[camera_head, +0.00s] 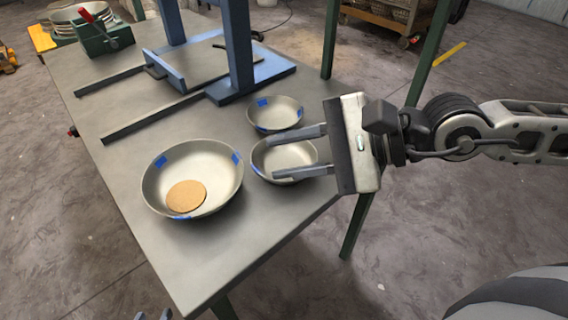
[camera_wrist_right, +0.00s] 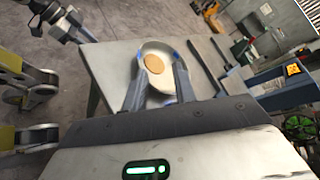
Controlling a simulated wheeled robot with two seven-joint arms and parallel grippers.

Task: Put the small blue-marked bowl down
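A small grey bowl with blue marks (camera_head: 284,160) is near the table's right edge. My right gripper (camera_head: 272,157) reaches over it from the right, with its two fingers apart. The right wrist view shows the fingers (camera_wrist_right: 158,92) spread, with part of a bowl between them. I cannot tell whether a finger touches the bowl. Another small blue-marked bowl (camera_head: 275,112) stands just behind it. A larger blue-marked bowl (camera_head: 222,190) holds a tan disc (camera_head: 186,196). Two separated fingertips of my left gripper (camera_head: 153,315) show at the bottom edge, empty.
The grey table (camera_head: 123,130) has a blue press frame (camera_head: 240,88) and dark rails (camera_head: 150,118) towards the back. A green box (camera_head: 105,42) and stacked plates (camera_head: 62,22) stand at the far left.

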